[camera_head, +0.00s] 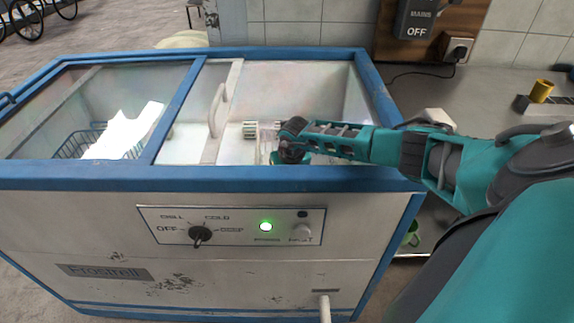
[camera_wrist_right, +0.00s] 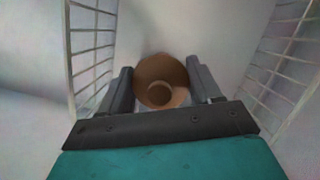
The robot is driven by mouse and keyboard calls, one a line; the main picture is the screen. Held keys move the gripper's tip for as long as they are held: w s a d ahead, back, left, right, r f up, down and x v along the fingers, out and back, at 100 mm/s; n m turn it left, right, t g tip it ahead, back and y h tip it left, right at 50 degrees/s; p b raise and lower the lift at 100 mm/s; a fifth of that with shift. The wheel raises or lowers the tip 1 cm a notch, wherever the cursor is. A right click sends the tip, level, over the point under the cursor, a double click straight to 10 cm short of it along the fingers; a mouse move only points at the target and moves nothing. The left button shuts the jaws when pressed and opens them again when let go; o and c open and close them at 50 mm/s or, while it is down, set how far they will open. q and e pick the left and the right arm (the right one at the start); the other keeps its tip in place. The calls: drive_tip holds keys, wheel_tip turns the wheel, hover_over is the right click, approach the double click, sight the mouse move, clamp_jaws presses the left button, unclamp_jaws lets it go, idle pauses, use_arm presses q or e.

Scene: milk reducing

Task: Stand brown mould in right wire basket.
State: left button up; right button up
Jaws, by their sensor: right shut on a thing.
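The brown mould (camera_wrist_right: 163,75) shows in the right wrist view as a round, hollow form with its opening towards the camera. My right gripper (camera_wrist_right: 160,88) is shut on it, one dark finger at each side. White wire walls of the right wire basket (camera_wrist_right: 92,45) rise to the left and right of gripper and mould. I cannot tell if the mould touches the bottom. In the head view my right gripper (camera_head: 290,155) reaches down into the freezer's open right part, beside the basket's white bars (camera_head: 250,131); the mould is hidden there. My left gripper is out of view.
The chest freezer (camera_head: 120,180) has a blue rim close to my right arm. A sliding glass lid with a white handle (camera_head: 217,110) covers the left part. Under the glass are a blue wire basket (camera_head: 72,146) and a white sheet-like thing (camera_head: 125,135).

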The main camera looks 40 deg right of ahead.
drive_tip(key=o, duration=1.4)
drive_tip(key=shift+o, duration=0.2)
drive_tip(key=shift+r, duration=0.25)
drive_tip(key=p+v, duration=0.2)
drive_tip(key=v, duration=0.9)
drive_tip(key=shift+r, duration=0.3)
